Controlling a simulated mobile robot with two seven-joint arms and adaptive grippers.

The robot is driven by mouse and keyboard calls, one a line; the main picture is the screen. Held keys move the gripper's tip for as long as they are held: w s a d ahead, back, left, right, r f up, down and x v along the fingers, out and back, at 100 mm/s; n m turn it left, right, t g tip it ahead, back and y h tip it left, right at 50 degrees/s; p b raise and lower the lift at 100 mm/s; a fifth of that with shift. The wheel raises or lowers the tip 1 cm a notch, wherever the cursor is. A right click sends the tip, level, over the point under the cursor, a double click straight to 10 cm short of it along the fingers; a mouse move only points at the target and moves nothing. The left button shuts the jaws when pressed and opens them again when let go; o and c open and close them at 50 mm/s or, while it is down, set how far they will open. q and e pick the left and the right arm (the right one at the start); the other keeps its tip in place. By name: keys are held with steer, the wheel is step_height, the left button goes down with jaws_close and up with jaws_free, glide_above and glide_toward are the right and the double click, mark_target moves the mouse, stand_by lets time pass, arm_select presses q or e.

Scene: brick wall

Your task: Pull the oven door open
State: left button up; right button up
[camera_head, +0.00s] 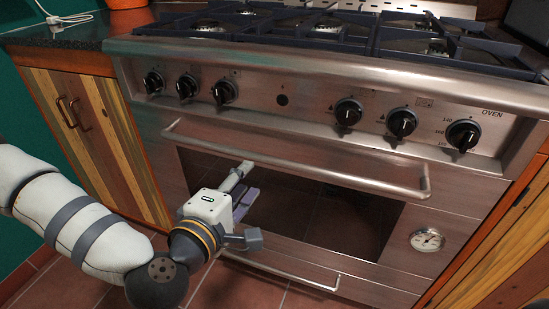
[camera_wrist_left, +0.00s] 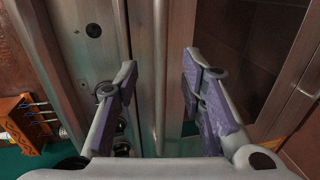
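The oven door (camera_head: 400,215) appears shut, with a dark glass window (camera_head: 325,215) in its middle. Its long steel handle (camera_head: 300,163) runs across the top of the door, below the knobs. My left gripper (camera_head: 245,203) is in front of the left part of the door, just below the handle in the head view. In the left wrist view its fingers (camera_wrist_left: 158,88) are spread apart, with purple pads, and the handle (camera_wrist_left: 160,50) shows as an upright bar in the gap between them. I see no finger clearly touching it. My right gripper is out of view.
Several black knobs (camera_head: 348,112) line the panel above the door, and the hob grates (camera_head: 290,35) are on top. A second, lower bar (camera_head: 280,272) crosses below the window. Wooden cabinets (camera_head: 95,140) flank the oven. Tiled floor (camera_head: 60,285) lies below.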

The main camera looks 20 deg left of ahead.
mark_target(264, 161)
arm_select(q)
steer(key=w, duration=0.3)
steer(key=w+f, duration=0.1)
steer(key=w, duration=0.3)
steer(key=w+f+b, duration=0.1)
steer(key=w, duration=0.2)
steer(key=shift+w+d+f, duration=0.1)
steer(key=shift+w+d, duration=0.1)
steer(key=shift+c, duration=0.5)
jaws_close()
